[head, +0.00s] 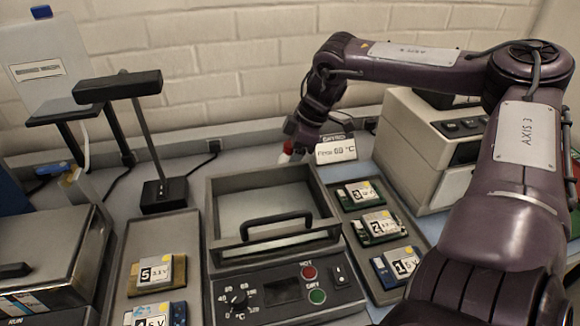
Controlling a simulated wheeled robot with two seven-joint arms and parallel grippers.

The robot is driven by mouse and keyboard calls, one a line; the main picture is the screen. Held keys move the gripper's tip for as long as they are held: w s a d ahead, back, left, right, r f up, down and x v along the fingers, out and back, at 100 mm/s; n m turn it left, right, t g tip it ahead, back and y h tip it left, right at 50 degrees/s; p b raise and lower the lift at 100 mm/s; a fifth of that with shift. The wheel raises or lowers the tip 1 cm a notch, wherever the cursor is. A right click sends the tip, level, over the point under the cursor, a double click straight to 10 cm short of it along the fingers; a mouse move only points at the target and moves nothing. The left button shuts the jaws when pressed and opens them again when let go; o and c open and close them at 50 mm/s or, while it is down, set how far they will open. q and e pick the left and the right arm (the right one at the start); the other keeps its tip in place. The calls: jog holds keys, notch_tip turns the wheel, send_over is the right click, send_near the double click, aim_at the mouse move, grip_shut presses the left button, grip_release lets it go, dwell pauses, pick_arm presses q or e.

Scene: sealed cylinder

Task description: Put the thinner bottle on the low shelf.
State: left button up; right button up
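A large pale translucent bottle (42,60) with a blue cap and a label stands on a raised dark shelf (65,116) at the far left. I cannot make out a second, thinner bottle for certain. A small white and red thing (290,154) shows at the back centre, beside my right gripper (298,145); what it is I cannot tell. My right arm reaches from the right to the back, and its gripper points down there. The fingers are small and partly hidden, so I cannot see whether they are open or hold the thing. My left gripper is out of view.
A grey device (285,270) with a handled lid, knob and buttons fills the front centre. Trays of numbered modules (380,225) flank it. A sign (336,151) stands behind, a white machine (415,145) at right, a black stand (163,190) and metal box (40,260) at left.

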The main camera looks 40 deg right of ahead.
jog(key=shift+a+f, duration=0.15)
jog(key=shift+f, duration=0.1)
jog(key=shift+c, duration=0.3)
jog(key=shift+w, duration=0.1)
jog(key=c, duration=0.9)
jog(key=shift+r, duration=0.1)
jog(key=shift+c, duration=0.2)
